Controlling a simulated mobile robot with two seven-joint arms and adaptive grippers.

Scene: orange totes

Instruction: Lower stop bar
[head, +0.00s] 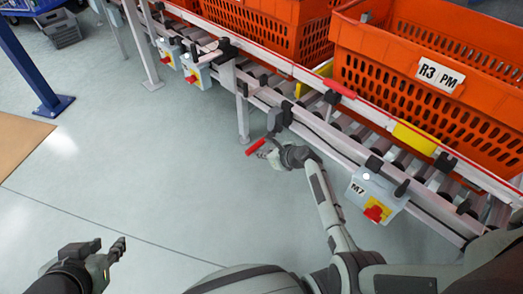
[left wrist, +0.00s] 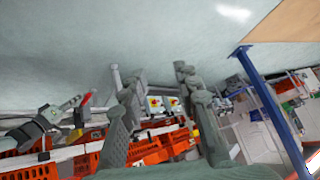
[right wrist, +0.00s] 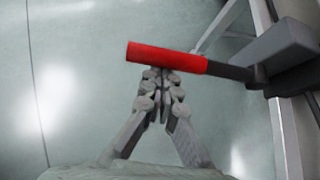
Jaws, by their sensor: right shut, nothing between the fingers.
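A lever with a red grip (head: 256,146) hangs from a black bracket (head: 279,117) on the near side of the conveyor. In the right wrist view the red grip (right wrist: 167,57) lies roughly crosswise, its dark shaft running right to the bracket. My right gripper (head: 268,154) is shut and empty, its fingertips (right wrist: 160,76) right at the lower edge of the grip; I cannot tell whether they touch. A yellow bar (head: 318,76) rises across the rollers beside the right orange tote (head: 370,75). My left gripper (head: 120,246) is open and empty over the floor, far from the lever.
The roller conveyor (head: 330,132) runs diagonally, with rails along its side. Grey switch boxes with red knobs, one marked M7 (head: 376,195), are mounted on its near side. Another orange tote (head: 275,25) stands farther back. A blue post (head: 35,75) stands left. The floor between is clear.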

